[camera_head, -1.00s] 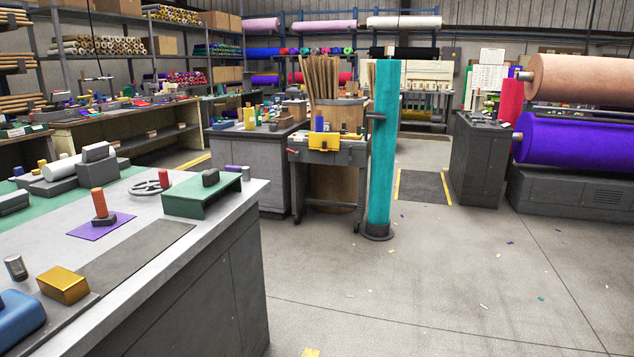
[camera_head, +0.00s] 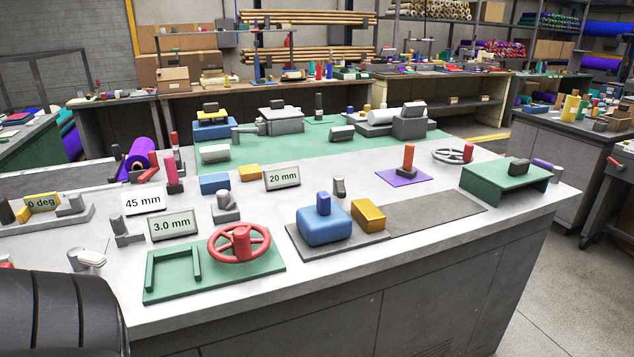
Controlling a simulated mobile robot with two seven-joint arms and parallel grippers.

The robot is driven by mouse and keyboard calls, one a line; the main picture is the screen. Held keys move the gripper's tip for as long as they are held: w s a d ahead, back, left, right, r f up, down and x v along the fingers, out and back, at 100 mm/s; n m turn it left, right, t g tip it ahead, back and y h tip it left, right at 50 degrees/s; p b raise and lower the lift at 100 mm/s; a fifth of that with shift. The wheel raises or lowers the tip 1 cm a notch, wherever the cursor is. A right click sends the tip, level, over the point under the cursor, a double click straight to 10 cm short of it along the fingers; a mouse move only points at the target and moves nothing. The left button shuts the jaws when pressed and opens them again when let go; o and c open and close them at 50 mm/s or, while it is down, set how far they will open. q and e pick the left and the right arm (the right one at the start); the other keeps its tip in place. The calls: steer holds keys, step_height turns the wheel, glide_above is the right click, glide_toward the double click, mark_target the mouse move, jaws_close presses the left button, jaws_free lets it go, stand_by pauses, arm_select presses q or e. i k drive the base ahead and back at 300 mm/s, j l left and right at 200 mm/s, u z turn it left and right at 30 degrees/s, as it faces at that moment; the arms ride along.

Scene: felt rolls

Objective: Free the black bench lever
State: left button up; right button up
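No part in view is clearly the black bench lever. Dark upright candidates on the bench (camera_head: 420,222) are a black post (camera_head: 319,106) on the green mat at the back, a black knob (camera_head: 519,166) on a green bracket (camera_head: 505,185) at the right end, and a dark cylinder (camera_head: 6,212) at the left edge. Small grey levers (camera_head: 226,207) stand mid-bench, near a red handwheel (camera_head: 240,243) on a green plate. Neither gripper shows. A black ribbed form, likely my arm, fills the lower left corner and hides the bench there.
A blue block (camera_head: 324,226) and a yellow block (camera_head: 368,215) sit on a dark plate near the front edge. Labels read 20 mm (camera_head: 282,178), 45 mm and 3.0 mm. Grey floor (camera_head: 570,290) is open at the right. Other benches and shelves stand behind.

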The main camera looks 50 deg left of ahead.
mark_target(339, 189)
steer(key=u, duration=1.3)
steer(key=i+l+u, duration=0.1)
steer(key=l+u, duration=0.35)
